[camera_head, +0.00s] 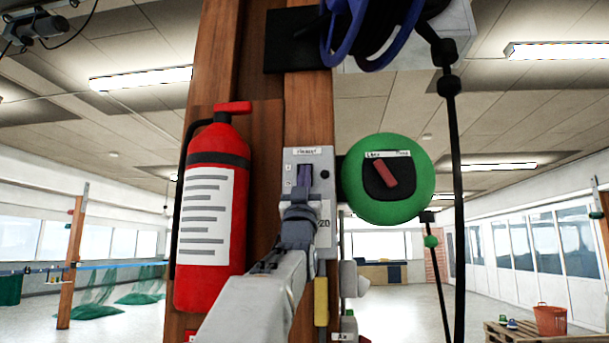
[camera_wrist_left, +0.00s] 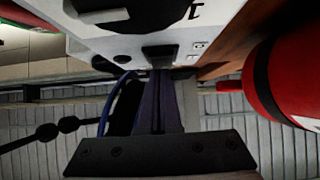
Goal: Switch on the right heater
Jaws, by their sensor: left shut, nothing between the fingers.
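A grey switch panel (camera_head: 324,238) with a small label on top is fixed to the wooden post in the head view. A small black round part (camera_head: 325,174) sits on its upper right. My left gripper (camera_head: 305,176) is shut and empty, its dark fingers upright in front of the panel's upper left. In the left wrist view, the fingertips of my left gripper (camera_wrist_left: 159,74) are at a black rectangular part (camera_wrist_left: 160,53) on the pale panel (camera_wrist_left: 210,22). I cannot tell if they touch it. My wrist hides the lower panel. No thing is clearly readable as the right heater.
A red fire extinguisher (camera_head: 209,225) hangs close left of my left arm. Blue loops (camera_head: 350,40) hang above, and a black cord (camera_head: 452,150) hangs right. A pallet with a red basket (camera_head: 549,320) stands far right.

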